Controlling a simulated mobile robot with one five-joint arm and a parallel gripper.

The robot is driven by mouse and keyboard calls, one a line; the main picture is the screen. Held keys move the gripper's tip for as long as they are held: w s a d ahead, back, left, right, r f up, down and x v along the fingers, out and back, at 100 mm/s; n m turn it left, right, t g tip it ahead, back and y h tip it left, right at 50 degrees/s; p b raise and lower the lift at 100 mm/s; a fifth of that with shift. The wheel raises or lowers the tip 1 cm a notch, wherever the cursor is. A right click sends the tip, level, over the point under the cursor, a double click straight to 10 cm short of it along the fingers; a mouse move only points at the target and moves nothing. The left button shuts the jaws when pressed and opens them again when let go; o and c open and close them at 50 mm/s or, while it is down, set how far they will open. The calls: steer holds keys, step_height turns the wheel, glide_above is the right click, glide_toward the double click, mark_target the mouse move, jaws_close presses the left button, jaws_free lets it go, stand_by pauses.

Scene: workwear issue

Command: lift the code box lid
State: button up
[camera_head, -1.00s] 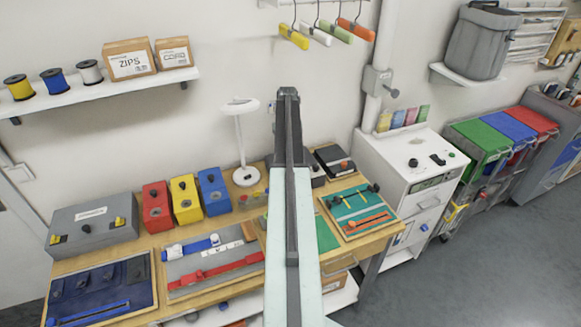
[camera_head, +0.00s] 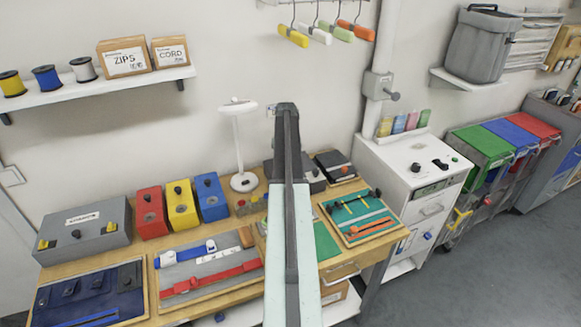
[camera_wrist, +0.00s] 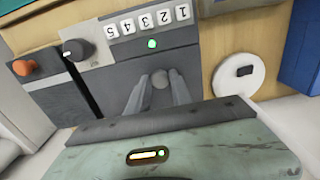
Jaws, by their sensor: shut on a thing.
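The code box is a dark grey box with a row of white number keys (camera_wrist: 150,21) and a lit green light (camera_wrist: 152,43). Its lid (camera_wrist: 205,62) has a small round grey knob (camera_wrist: 160,79). My gripper (camera_wrist: 159,88) is shut on this knob, one finger on each side. In the head view the code box (camera_head: 312,178) stands at the back of the workbench, partly hidden behind my arm, which also hides my gripper. I cannot tell whether the lid is raised.
A black box with an orange knob (camera_wrist: 26,67) stands beside the code box. On its other side is the white lamp base (camera_wrist: 239,75), then a blue box (camera_head: 211,196). A teal tray (camera_head: 362,216) lies in front, to the right.

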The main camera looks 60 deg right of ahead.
steer(key=shift+w+d+r+p, duration=0.1)
steer(key=shift+w+r+p, duration=0.05)
steer(key=shift+r+p, duration=0.4)
steer(key=shift+w+d+r+p, duration=0.1)
steer(key=shift+w+r+p, duration=0.05)
steer(key=shift+r+p, duration=0.4)
steer(key=shift+f, duration=0.1)
steer(key=shift+w+d+r+p, duration=0.15)
steer(key=shift+w+r+p, duration=0.05)
steer(key=shift+r+p, duration=0.25)
steer(key=shift+w+d+r+p, duration=0.15)
steer(key=shift+w+r+p, duration=0.05)
steer(key=shift+r+p, duration=0.2)
steer(key=shift+r, duration=0.1)
steer(key=shift+w+d+r+p, duration=0.25)
steer(key=shift+w+r+p, duration=0.1)
steer(key=shift+r+p, duration=0.35)
steer(key=shift+w+d+r, duration=0.1)
steer(key=shift+w, duration=0.05)
